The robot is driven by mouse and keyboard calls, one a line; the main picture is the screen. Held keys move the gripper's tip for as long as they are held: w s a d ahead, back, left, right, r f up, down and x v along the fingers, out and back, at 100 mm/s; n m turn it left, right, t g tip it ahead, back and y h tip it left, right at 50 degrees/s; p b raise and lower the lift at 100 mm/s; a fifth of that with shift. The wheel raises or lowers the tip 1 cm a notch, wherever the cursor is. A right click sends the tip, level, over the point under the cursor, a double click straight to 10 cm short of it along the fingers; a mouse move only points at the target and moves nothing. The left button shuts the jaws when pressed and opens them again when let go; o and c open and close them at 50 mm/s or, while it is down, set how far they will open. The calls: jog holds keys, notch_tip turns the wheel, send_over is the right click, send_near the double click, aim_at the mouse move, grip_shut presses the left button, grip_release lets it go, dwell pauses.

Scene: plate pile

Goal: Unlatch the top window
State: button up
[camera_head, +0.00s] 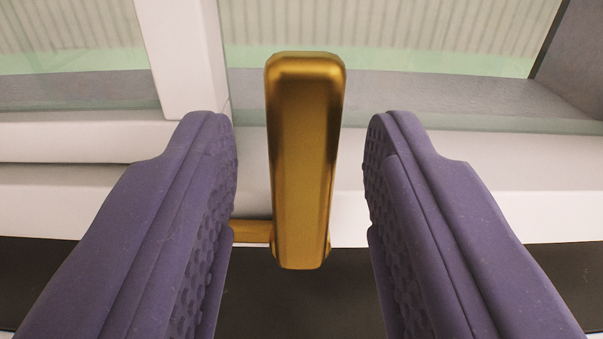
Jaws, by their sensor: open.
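A golden window handle (303,165) stands upright in the middle of the camera view, with a short golden stem (252,231) at its lower left. My gripper (302,145) is open, with one purple finger on each side of the handle. There is a visible gap between the handle and each finger, and neither appears to touch it. The handle's top reaches above the fingertips in the picture. The window's white frame (185,55) and its lower rail (480,190) lie behind the handle.
Glass panes (400,60) show left and right of the white upright, with a grey ledge and pale green band beyond. A dark surface (300,300) lies below the white rail. The space between the fingers holds only the handle and its stem.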

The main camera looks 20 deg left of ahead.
jog(key=shift+r, duration=0.1)
jog(key=shift+s+d, duration=0.15)
jog(key=shift+s, duration=0.35)
jog(key=v, duration=0.6)
jog(key=shift+s, duration=0.35)
